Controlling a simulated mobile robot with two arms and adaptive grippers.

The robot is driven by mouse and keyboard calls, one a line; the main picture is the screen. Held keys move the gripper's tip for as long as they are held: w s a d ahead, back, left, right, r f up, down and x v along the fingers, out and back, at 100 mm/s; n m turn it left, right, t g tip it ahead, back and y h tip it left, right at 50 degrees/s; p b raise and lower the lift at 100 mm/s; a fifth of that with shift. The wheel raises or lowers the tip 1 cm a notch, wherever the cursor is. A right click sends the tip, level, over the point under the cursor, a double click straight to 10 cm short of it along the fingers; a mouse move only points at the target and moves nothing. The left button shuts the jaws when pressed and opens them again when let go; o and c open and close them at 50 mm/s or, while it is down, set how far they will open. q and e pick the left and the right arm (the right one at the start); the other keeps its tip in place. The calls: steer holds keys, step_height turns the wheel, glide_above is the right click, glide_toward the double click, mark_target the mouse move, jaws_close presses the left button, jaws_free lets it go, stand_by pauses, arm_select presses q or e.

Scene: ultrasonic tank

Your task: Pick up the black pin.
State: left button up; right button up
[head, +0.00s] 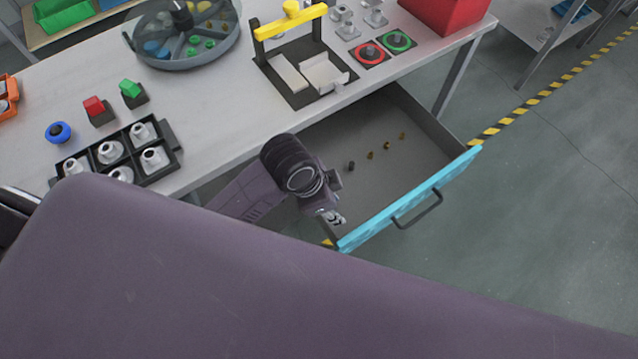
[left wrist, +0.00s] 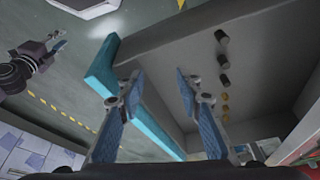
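The open drawer (head: 432,130) with a light blue front holds a row of small pins. A black pin (head: 351,166) lies at the near end of the visible row in the head view. The left wrist view shows dark pins (left wrist: 222,60) in that row, some likely hidden by my arm in the head view. My left gripper (head: 333,216) is over the drawer's near-left corner, apart from the pins. In the left wrist view its fingers (left wrist: 155,85) are spread, with nothing between them. Another gripper (left wrist: 58,43), apparently my right, shows small at the upper left there; its opening is unclear.
Brass-coloured pins (head: 388,145) continue the row. The blue drawer front (head: 450,178) has a dark handle (head: 420,210). The table (head: 215,110) above carries a black rack (head: 168,133), a round divided tank (head: 160,62) and a yellow-handled fixture (head: 290,20). The drawer's floor beside the row is clear.

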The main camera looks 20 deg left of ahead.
arm_select(q)
steer(key=w+a+m+y, duration=0.1)
steer(key=w+a+m, duration=0.1)
steer(key=w, duration=0.1)
steer(key=w+a+m+g+y, duration=0.1)
steer(key=w+a+m, duration=0.1)
steer(key=w, duration=0.1)
steer(key=w+a+m+g+y, duration=0.1)
steer(key=w+a+m, duration=0.1)
steer(key=w+m, duration=0.1)
steer(key=shift+w+f, duration=0.2)
steer(key=shift+f, duration=0.1)
steer(key=f, duration=0.2)
steer(key=f+p, duration=0.1)
steer(key=f, duration=0.1)
steer(key=f+p, duration=0.1)
steer(key=f, duration=0.1)
steer(key=shift+s+a+f, duration=0.2)
steer(key=shift+s+f, duration=0.1)
steer(key=shift+f, duration=0.55)
jaws_close()
